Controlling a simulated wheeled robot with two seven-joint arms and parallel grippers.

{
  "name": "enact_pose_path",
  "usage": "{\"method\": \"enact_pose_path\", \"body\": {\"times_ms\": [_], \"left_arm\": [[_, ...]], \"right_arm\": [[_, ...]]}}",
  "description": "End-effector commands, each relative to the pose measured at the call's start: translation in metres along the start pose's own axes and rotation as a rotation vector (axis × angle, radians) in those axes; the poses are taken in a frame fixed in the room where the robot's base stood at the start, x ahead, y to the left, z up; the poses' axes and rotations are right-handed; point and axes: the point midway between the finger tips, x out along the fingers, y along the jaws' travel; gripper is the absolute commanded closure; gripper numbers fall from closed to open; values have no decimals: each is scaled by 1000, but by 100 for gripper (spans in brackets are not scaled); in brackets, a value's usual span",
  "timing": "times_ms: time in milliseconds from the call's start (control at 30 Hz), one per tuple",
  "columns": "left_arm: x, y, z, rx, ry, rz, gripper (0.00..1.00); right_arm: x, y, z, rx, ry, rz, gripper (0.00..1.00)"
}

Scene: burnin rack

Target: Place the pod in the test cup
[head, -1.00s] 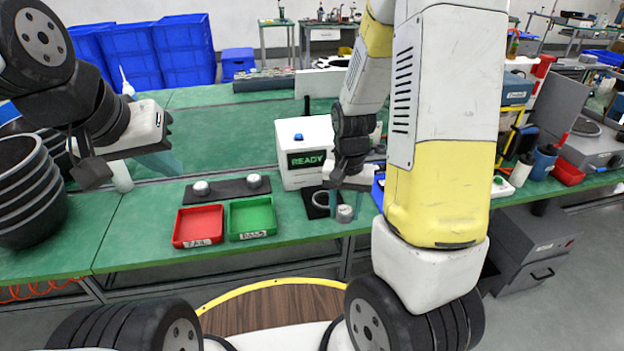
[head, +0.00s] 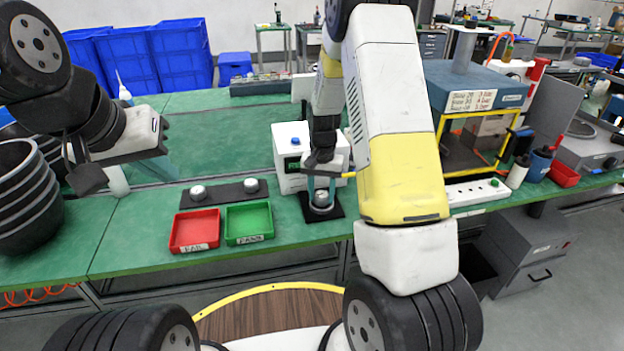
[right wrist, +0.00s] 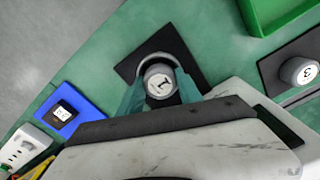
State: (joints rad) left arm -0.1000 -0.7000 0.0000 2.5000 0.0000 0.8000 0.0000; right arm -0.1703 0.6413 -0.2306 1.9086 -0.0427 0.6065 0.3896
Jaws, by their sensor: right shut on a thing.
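The pod (head: 321,197) is a grey cylinder with a light, marked top. My right gripper (head: 320,190) is shut on it, pointing down. The test cup (head: 321,210) is a ring on a black base in front of the white tester. The pod is at the cup's mouth; I cannot tell how deep it sits. In the right wrist view the pod (right wrist: 160,82) is between the teal fingers of the gripper (right wrist: 160,92), and the cup's rim (right wrist: 152,58) shows around its far side. My left gripper (head: 155,165) is over the bench's left part, away from the pod; its opening is unclear.
The white tester (head: 285,145) stands behind the cup, its screen partly covered by my arm. Two pods (head: 198,192) (head: 251,185) sit on a dark holder. Red (head: 194,248) and green trays (head: 249,240) lie left of the cup. A power strip (head: 478,192) is at the right.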

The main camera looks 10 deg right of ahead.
Motion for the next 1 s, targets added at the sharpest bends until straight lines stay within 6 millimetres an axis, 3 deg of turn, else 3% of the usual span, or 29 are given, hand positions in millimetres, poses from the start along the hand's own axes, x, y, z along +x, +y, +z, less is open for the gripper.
{"method": "enact_pose_path", "body": {"times_ms": [733, 767, 833, 1000], "left_arm": [[0, 0, 0, 0, 0, 0, 100], [0, 0, 0, 0, 0, 0, 100], [0, 0, 0, 0, 0, 0, 100], [0, 0, 0, 0, 0, 0, 100]], "right_arm": [[16, 1, 1, 0, -1, 1, 100], [16, 1, 1, 1, -1, 1, 52], [16, 1, 1, 1, -2, 1, 38], [13, 1, 1, 1, -2, 1, 36]]}}
